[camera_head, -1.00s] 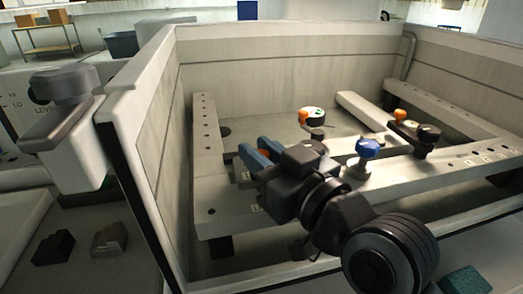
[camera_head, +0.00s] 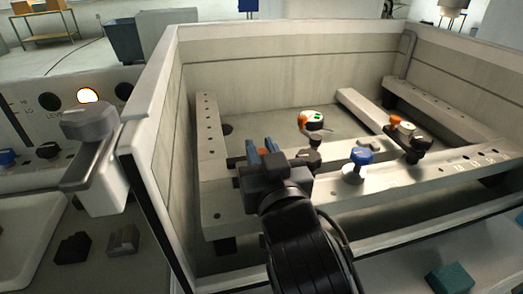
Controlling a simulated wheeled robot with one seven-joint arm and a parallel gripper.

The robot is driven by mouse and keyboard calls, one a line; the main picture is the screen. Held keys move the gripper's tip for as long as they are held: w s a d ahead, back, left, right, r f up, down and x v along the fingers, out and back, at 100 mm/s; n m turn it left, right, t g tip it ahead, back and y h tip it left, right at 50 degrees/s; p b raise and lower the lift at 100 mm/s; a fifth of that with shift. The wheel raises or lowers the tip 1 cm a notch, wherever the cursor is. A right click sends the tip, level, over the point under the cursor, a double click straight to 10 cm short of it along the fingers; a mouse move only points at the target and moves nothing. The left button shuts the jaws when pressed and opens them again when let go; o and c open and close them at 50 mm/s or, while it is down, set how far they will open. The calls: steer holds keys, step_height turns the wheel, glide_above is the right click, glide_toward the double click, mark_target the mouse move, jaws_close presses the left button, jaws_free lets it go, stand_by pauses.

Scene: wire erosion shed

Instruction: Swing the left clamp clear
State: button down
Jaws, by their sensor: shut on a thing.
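The left clamp shows mainly as a black knob (camera_head: 308,158) on the front bar (camera_head: 385,178) of the work frame. The rest of it is hidden behind my gripper. My gripper (camera_head: 262,150), with blue fingers, is shut on the left clamp's handle at the left end of the front bar. The hold itself is largely hidden by the gripper body. The right clamp (camera_head: 420,143) sits on the bar's right part, with an orange tip pointing back and left.
A blue-topped knob (camera_head: 356,164) stands on the bar just right of the gripper. Pale tank walls (camera_head: 290,62) surround the frame. A grey lever handle (camera_head: 92,138) stands outside at left.

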steer(key=shift+r, duration=0.2)
steer(key=c, duration=1.1)
jaws_free()
steer(key=shift+o, duration=0.2)
steer(key=shift+f, duration=0.1)
steer(key=shift+s+d, duration=0.15)
steer(key=shift+s, duration=0.35)
steer(key=b+v, duration=0.1)
steer(key=v, duration=0.5)
steer(key=shift+s+d, duration=0.1)
steer(key=shift+s, duration=0.25)
steer(key=shift+c, duration=0.3)
